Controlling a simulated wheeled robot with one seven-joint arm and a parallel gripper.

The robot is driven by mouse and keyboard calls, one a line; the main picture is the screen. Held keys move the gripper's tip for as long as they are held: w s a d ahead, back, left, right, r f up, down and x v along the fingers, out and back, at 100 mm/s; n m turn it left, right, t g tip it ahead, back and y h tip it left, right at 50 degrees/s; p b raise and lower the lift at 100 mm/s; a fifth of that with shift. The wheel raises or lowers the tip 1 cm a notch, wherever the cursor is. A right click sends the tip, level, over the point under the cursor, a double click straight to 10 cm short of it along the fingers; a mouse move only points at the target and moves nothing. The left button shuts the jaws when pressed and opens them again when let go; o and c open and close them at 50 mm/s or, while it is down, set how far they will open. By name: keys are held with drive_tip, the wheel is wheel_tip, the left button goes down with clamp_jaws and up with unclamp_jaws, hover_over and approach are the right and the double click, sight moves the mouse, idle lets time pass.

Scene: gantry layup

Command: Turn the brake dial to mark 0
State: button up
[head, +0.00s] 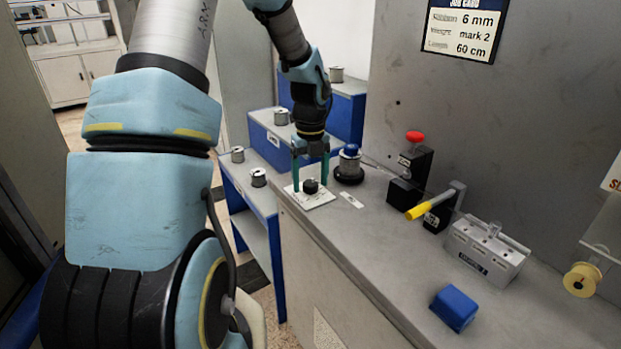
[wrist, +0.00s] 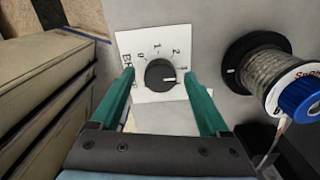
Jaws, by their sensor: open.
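The brake dial (wrist: 158,75) is a round black knob on a white plate (wrist: 145,93) with marks 0, 1 and 2 and a further mark partly hidden by the right finger. Its white pointer line points right, well away from mark 0, near that part-hidden mark. In the head view the dial (head: 310,186) sits on its plate (head: 318,201) at the bench's near left corner. My gripper (wrist: 159,74) is open, with one green finger on each side of the knob and gaps visible. It points down over the dial in the head view (head: 310,178).
A wire spool with a blue cap (head: 349,160) stands right beside the dial. A blue block (head: 453,308) lies at the bench front. A card (head: 463,30) reads "mark 2".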

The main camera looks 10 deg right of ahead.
clamp_jaws()
idle(0.6)
